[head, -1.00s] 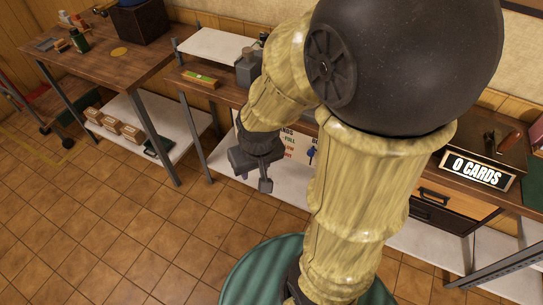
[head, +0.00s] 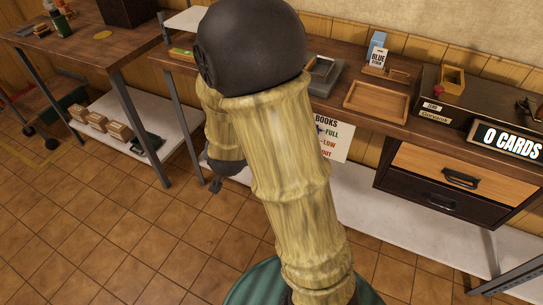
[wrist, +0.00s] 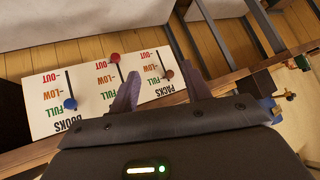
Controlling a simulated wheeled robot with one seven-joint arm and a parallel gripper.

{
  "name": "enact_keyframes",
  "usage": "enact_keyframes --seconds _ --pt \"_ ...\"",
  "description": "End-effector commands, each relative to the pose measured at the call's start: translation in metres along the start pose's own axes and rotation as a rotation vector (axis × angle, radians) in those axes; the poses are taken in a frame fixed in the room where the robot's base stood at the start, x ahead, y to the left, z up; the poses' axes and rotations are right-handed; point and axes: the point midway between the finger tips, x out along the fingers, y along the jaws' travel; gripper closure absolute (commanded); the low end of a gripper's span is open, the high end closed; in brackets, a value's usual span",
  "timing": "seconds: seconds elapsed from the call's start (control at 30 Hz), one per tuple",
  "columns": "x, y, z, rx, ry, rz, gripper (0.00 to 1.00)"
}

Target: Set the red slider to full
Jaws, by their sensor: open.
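The slider board (wrist: 42,88) hangs on the front of the bench and shows upside down in the wrist view. Its red slider (wrist: 115,58) stands beside OUT in the middle column.
The bench above the board holds a wooden tray (head: 376,101) and a blue box (head: 377,45). Drawers (head: 449,178) are to the right, with the O CARDS sign (head: 507,140) above. A white lower shelf (head: 400,212) runs below.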

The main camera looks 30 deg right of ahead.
Motion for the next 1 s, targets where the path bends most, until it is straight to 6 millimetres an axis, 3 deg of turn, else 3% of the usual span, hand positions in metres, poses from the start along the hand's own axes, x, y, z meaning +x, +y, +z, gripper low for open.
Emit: enact_keyframes --seconds 0.03,0.1,0.3,0.5,0.73,1.0 --pt "0.024 0.006 0.017 0.017 0.039 0.019 0.52" --pt "0.043 0.012 0.023 0.047 0.105 0.048 0.52" --pt "0.088 0.033 0.042 0.109 0.303 0.142 0.52" --pt "0.12 0.057 0.065 0.133 0.515 0.245 0.52" --pt "0.137 0.078 0.089 0.118 0.75 0.353 0.52" --pt "0.133 0.082 0.091 0.105 0.838 0.39 0.52"
